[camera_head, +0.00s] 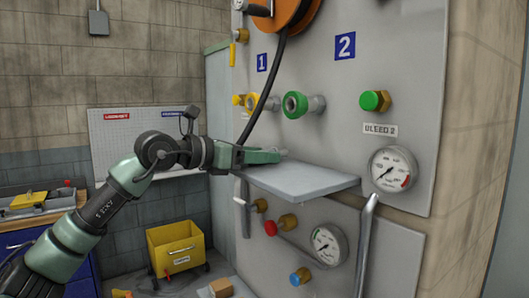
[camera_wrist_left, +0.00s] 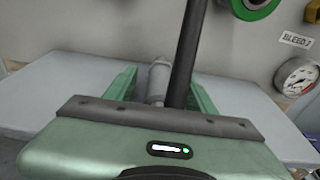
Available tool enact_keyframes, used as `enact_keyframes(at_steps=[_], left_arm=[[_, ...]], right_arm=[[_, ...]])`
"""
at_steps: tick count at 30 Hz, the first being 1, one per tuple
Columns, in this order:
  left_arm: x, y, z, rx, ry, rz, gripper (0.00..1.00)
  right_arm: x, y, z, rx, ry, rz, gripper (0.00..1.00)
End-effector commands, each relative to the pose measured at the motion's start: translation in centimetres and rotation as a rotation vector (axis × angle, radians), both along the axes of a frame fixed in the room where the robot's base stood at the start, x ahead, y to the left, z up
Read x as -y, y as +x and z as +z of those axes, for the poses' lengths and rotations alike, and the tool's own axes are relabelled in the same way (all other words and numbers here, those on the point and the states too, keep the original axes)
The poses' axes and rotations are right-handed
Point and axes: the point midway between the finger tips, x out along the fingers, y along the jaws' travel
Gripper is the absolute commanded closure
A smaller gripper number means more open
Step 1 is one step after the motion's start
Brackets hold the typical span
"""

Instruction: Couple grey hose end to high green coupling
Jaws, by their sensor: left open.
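The grey hose end (camera_wrist_left: 158,76) is a grey cylinder over the shelf, between the spread green fingers of my left gripper (camera_wrist_left: 161,92) in the left wrist view. I cannot tell whether a finger touches it. In the head view my open left gripper (camera_head: 262,155) is low over the shelf's left part and mostly hides the hose end. The black hose (camera_head: 270,85) hangs from the reel down to the gripper. The high green coupling (camera_head: 295,104), a green ring on a metal stub, sits on the panel above the shelf; its lower edge shows in the left wrist view (camera_wrist_left: 250,7). My right gripper is not in view.
The grey shelf (camera_head: 305,178) juts from the panel, with free room on its right. A yellow coupling (camera_head: 251,102) is left of the green one. A green knob (camera_head: 375,100) and gauge (camera_head: 393,169) are to the right. A yellow cart (camera_head: 180,247) stands on the floor.

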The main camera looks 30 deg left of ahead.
Motion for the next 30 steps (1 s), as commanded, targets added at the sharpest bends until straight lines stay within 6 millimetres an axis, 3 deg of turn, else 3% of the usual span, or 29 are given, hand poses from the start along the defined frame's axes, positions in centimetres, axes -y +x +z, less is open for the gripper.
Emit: enact_keyframes(at_steps=[4,5,10,23,26,30], left_arm=[[0.0,0.0,-0.1,0.000,0.000,0.000,0.46],[0.0,0.0,-0.1,0.000,0.000,0.000,0.51],[0.0,0.0,0.0,0.001,0.000,0.000,0.98],[-0.1,-0.2,0.3,0.006,-0.002,0.000,1.00],[-0.1,-0.4,0.8,0.008,-0.002,-0.001,1.00],[-0.1,-0.5,3.0,0.010,-0.005,-0.003,1.00]], right_arm=[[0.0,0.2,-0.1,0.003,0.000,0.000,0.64],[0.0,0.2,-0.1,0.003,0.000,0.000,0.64],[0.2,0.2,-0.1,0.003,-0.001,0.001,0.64],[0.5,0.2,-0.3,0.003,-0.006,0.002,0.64],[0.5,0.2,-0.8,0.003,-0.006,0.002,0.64],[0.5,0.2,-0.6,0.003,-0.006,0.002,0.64]])
